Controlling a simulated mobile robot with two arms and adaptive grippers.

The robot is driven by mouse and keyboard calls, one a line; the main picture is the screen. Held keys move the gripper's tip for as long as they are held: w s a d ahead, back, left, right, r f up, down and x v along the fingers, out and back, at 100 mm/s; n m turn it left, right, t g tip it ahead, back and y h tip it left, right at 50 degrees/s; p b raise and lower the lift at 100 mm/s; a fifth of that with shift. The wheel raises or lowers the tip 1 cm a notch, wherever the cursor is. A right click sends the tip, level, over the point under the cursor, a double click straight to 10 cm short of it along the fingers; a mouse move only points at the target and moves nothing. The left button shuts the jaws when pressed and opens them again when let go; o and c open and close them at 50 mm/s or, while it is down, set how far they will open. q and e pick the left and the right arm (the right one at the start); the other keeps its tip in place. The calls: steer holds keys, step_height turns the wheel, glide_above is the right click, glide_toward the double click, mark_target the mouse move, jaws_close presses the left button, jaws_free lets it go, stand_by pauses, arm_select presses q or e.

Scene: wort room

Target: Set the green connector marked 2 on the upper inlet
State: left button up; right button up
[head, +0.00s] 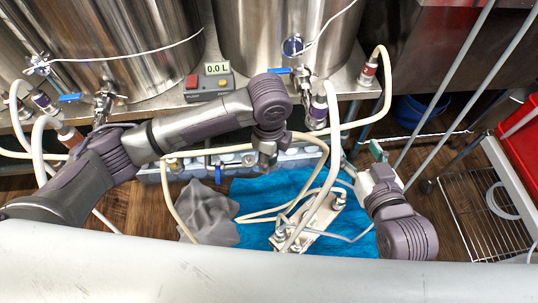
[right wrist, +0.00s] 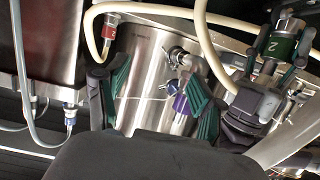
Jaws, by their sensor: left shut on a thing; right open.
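My left gripper (head: 268,158) points down in the middle of the head view, in front of the right steel kettle (head: 283,25). In the right wrist view, at upper right, my left gripper (right wrist: 278,62) is shut on the green connector marked 2 (right wrist: 283,45). The connector is not clear in the head view. My right gripper (head: 362,156) is open and empty to the right of the left one; its green-padded fingers stand apart in the right wrist view (right wrist: 158,90). I cannot tell for certain which fitting is the upper inlet; a blue-handled valve (head: 302,75) sits on the right kettle.
A purple-banded connector (head: 318,112) hangs below that valve, and a red-banded one (head: 368,70) is further right. Cream hoses loop between the arms. A pump plate (head: 318,225) lies on a blue cloth (head: 262,192) beside a grey rag (head: 208,210). A control box (head: 208,82) stands on the ledge.

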steer(key=shift+s+d+f+g+h+p, duration=0.15)
steer(key=shift+s+d+f+g, duration=0.1)
steer(key=shift+s+f+g, duration=0.4)
steer(key=shift+s+d+f+g+h+p, duration=0.2)
steer(key=shift+f+g, duration=0.15)
steer(key=shift+f, duration=0.45)
